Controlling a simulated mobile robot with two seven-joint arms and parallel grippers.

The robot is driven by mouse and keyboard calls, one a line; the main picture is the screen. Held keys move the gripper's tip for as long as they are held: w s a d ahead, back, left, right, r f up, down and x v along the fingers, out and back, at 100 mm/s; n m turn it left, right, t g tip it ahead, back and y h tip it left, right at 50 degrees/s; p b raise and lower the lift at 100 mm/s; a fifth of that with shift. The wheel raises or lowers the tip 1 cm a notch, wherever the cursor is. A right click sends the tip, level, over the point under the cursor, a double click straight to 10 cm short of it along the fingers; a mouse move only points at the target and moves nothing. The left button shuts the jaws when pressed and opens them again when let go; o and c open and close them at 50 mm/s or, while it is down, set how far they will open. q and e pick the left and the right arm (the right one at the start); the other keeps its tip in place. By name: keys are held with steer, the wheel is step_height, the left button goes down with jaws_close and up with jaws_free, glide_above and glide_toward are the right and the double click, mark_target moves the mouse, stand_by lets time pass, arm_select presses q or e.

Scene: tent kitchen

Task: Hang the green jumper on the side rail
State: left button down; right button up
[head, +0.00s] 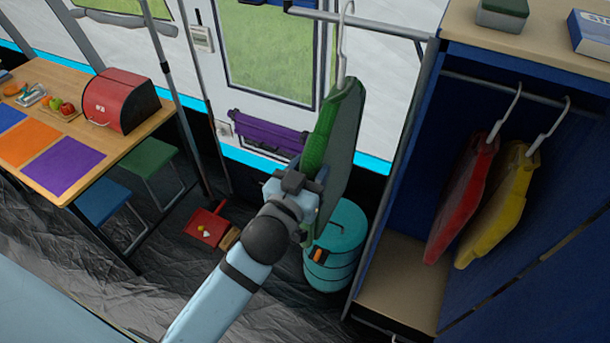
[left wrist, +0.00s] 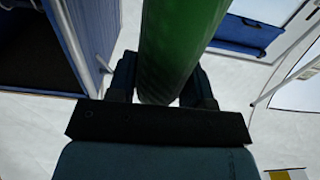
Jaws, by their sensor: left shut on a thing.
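The green jumper (head: 340,135) hangs upright on a white hanger (head: 342,60) in the middle of the head view. My left gripper (head: 312,182) is shut on the jumper's lower left edge. In the left wrist view the green jumper (left wrist: 175,50) stands between the two fingers of the left gripper (left wrist: 160,95). My right gripper is out of view.
The open blue wardrobe (head: 560,230) at right holds a red jumper (head: 462,200) and a yellow jumper (head: 500,205) on its inner rail (head: 540,97). A teal canister (head: 338,250) stands below the green jumper. A table (head: 60,85) with a red bread box (head: 120,100) is at left.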

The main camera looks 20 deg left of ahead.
arm_select(q)
steer(key=w+f+b, duration=0.2)
steer(key=w+f, duration=0.1)
steer(key=w, duration=0.2)
steer(key=shift+w+f+b, duration=0.25)
steer(key=shift+w+b, duration=0.05)
steer(key=shift+w, duration=0.05)
stand_by(0.5)
steer(key=shift+d, duration=0.1)
steer(key=shift+c, duration=2.3)
jaws_free()
